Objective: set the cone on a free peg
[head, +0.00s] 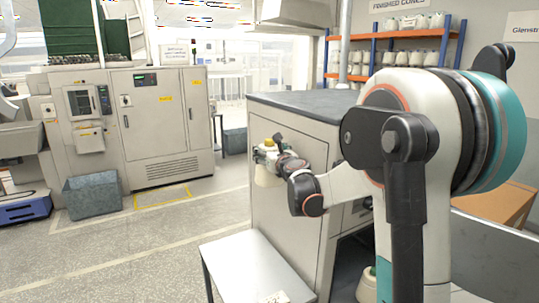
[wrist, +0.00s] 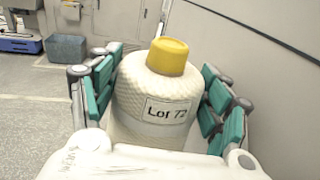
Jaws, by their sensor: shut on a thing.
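The cone (wrist: 140,95) is cream-coloured with a textured surface, a yellow top and a label reading "Lot 72". It fills the middle of the wrist view, between the teal finger pads of my gripper (wrist: 158,98), which is shut on it. In the head view the cone (head: 265,174) shows small, held in the air in front of the grey cabinet's side; my gripper (head: 270,152) is partly hidden behind my own arm there. I cannot make out any peg in either view.
A low white table (head: 250,262) stands at the bottom, below my gripper. The dark-topped grey cabinet (head: 285,175) is close behind it. A grey bin (head: 92,194) and blue crate (head: 25,209) are on the left floor. Shelves of cones (head: 385,55) stand at the back. Left floor is largely clear.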

